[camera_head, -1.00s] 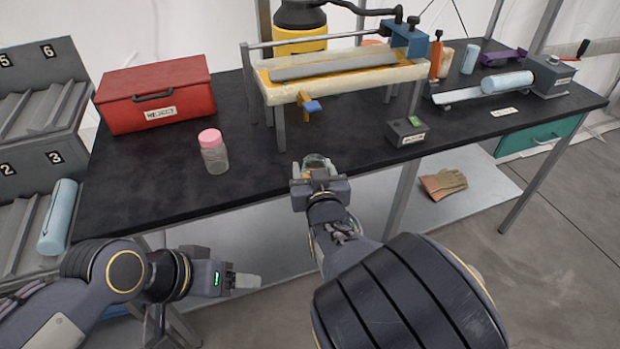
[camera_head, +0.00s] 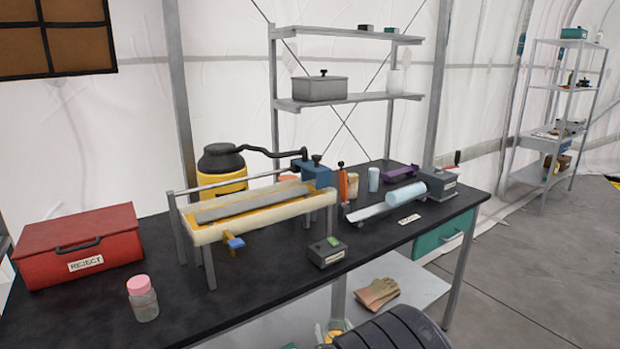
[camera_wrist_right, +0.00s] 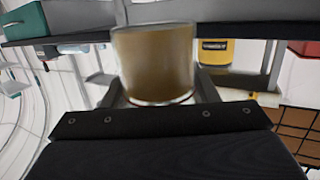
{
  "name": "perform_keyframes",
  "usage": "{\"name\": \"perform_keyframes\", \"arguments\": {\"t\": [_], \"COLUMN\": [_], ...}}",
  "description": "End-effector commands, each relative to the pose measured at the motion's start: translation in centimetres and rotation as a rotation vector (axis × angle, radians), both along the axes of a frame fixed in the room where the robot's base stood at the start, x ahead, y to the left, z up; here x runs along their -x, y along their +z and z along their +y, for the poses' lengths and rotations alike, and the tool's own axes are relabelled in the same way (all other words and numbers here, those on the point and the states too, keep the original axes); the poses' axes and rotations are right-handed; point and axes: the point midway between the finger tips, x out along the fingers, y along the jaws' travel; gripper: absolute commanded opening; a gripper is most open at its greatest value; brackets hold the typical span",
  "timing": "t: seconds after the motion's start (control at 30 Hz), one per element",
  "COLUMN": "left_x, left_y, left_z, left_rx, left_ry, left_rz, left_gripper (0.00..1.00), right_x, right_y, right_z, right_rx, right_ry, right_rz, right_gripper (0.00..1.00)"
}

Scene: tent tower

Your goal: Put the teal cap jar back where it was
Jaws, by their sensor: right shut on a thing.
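My right gripper (camera_wrist_right: 155,92) is shut on a jar (camera_wrist_right: 153,62) with brownish contents, seen between its two fingers in the right wrist view. The jar's cap cannot be made out there. In the head view my right gripper (camera_head: 334,336) is at the bottom edge, mostly cut off, in front of the table's front edge. A pink cap jar (camera_head: 143,298) of clear glass stands upright on the black table (camera_head: 250,305), at the front left. My left gripper is out of view.
A red REJECT box (camera_head: 78,245) stands at the table's left. A yellow-framed trough rig (camera_head: 250,208) stands mid-table, with a small dark box (camera_head: 327,252) in front. A shelf rack (camera_head: 350,103) stands behind, holding a grey box (camera_head: 320,88). Tabletop right of the pink cap jar is clear.

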Motion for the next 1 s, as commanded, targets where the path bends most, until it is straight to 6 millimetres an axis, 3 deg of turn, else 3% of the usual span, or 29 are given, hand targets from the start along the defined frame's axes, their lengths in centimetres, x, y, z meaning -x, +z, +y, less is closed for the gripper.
{"name": "perform_keyframes", "arguments": {"t": [0.03,0.1,0.2,0.33,0.5,0.8,1.0], "left_x": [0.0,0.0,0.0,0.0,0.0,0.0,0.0], "left_y": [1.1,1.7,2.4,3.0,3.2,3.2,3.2], "left_z": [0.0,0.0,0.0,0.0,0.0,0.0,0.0], "left_rx": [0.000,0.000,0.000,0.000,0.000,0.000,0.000], "left_ry": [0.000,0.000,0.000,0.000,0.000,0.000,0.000], "left_rz": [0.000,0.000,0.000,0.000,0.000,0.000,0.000], "left_gripper": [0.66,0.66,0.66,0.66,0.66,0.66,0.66], "right_x": [0.6,1.6,3.5,5.5,7.0,9.9,10.8], "right_y": [-0.6,-1.5,-2.5,-3.1,-3.9,-7.6,-8.4], "right_z": [-3.3,-6.6,-10.5,-13.6,-15.0,-15.0,-15.2], "right_rx": [0.003,0.003,0.001,0.001,0.000,0.002,-0.003], "right_ry": [-0.041,-0.080,-0.123,-0.161,-0.180,-0.184,-0.183], "right_rz": [0.011,0.011,0.010,0.007,0.006,0.008,-0.002], "right_gripper": [0.23,0.23,0.23,0.23,0.23,0.23,0.23]}}
